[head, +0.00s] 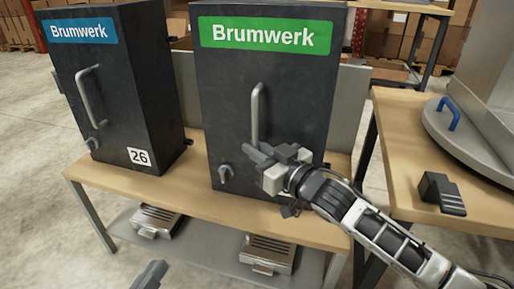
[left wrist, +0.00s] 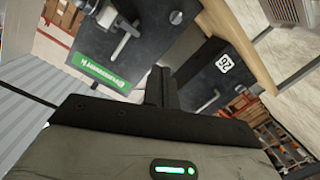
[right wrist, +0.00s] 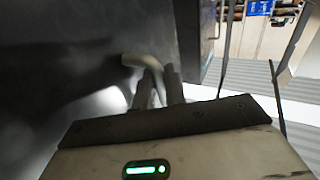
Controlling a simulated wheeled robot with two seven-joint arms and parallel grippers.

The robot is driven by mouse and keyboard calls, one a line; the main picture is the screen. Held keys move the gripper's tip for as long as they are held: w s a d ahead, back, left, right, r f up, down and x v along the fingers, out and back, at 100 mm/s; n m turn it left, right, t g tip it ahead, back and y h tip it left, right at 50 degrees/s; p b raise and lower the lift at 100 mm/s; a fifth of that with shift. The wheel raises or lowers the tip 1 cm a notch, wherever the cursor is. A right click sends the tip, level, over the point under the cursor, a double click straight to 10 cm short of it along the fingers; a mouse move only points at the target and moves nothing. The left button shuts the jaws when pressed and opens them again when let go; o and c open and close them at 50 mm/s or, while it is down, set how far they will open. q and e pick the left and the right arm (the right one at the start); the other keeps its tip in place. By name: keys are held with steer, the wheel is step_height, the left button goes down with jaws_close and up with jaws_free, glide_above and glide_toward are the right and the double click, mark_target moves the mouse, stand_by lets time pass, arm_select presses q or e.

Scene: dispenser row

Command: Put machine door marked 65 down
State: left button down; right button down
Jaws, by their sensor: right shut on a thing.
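A dark machine (head: 220,100) with a green "Brumwerk" sign (head: 264,36) stands on the wooden bench, its front door closed. It has a long upright handle (head: 257,105) and a small lever (head: 225,173) low on the left. No number 65 is readable; my right arm covers its lower right front. My right gripper (head: 262,153) is at the lower end of the long handle, shut on it; the pale curved bar (right wrist: 140,61) meets the fingertips in the right wrist view. My left gripper (head: 153,272) is low in front of the bench, empty, its fingers (left wrist: 162,86) together.
A second dark machine (head: 150,80), with a blue sign and marked 26, stands to the left. Metal trays (head: 267,254) lie on the lower shelf. The right table (head: 405,150) carries a dark block (head: 441,193) and a round grey base with a blue handle (head: 449,113).

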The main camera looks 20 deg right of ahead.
steer(key=c, duration=1.7)
jaws_free()
steer(key=shift+f, duration=0.1)
steer(key=shift+o, duration=1.2)
arm_select(q)
steer(key=p, duration=0.1)
steer(key=f+m+y+p, duration=0.1)
steer(key=shift+s+a+f+g+p, duration=0.1)
steer(key=shift+s+a+g+p, duration=0.05)
steer(key=shift+a+g+p, duration=0.2)
arm_select(e)
steer(key=v, duration=1.2)
steer(key=shift+r, duration=0.2)
